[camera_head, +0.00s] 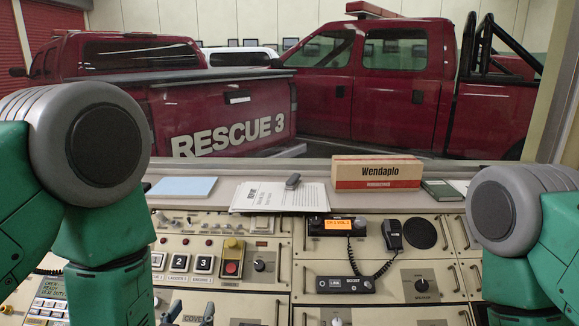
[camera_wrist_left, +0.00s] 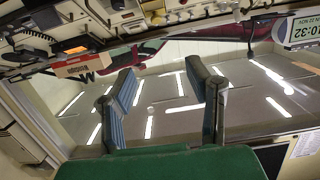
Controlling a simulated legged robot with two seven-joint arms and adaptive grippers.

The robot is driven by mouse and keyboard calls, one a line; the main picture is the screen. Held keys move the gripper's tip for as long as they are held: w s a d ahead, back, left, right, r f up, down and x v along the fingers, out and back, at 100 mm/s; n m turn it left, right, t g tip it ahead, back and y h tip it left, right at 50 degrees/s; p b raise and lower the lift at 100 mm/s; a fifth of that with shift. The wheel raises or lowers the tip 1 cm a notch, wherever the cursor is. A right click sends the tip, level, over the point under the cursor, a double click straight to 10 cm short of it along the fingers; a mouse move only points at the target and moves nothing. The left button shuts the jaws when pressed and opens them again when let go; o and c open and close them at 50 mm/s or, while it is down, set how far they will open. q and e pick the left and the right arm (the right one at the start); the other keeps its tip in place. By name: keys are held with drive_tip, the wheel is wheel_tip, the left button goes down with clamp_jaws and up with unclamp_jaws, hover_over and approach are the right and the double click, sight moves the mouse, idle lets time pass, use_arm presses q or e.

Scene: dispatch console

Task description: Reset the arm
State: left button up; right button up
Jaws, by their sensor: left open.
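My left arm, green with a grey joint, comes down at the left of the head view. The dark fingertips of my left gripper (camera_head: 188,314) just show at the bottom edge, in front of the lower console panel. In the left wrist view, the left gripper (camera_wrist_left: 161,78) has its two blue-padded fingers spread, with nothing between them. My right arm stands at the right edge of the head view; its gripper is out of the picture. The console (camera_head: 274,270) carries a radio with an orange display (camera_head: 331,226), a handset (camera_head: 392,234) and a red button (camera_head: 232,268).
On the ledge lie a blue pad (camera_head: 182,186), papers (camera_head: 284,197), a Wendaplo box (camera_head: 376,174) and a dark green box (camera_head: 441,190). Red trucks (camera_head: 385,100) stand behind the window. A clock display (camera_wrist_left: 304,29) shows in the wrist view.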

use_arm(q)
drive_tip(key=s+a+f+g+b, duration=0.25)
drive_tip(key=s+f+g, duration=0.2)
drive_tip(key=f, duration=0.55)
drive_tip(key=s+a+f+g+b, duration=0.25)
drive_tip(key=s+f, duration=0.35)
drive_tip(key=f, duration=0.3)
drive_tip(key=s+a+f+g+b, duration=0.1)
drive_tip(key=s+f+g, duration=0.3)
drive_tip(key=s, duration=0.5)
drive_tip(key=s+a+f+g+b, duration=0.2)
drive_tip(key=s+a+f+g, duration=0.2)
drive_tip(key=s+f, duration=0.3)
drive_tip(key=shift+s+y+b, duration=0.3)
drive_tip(key=shift+s, duration=0.6)
drive_tip(key=shift+w, duration=0.15)
drive_tip(key=shift+o, duration=0.4)
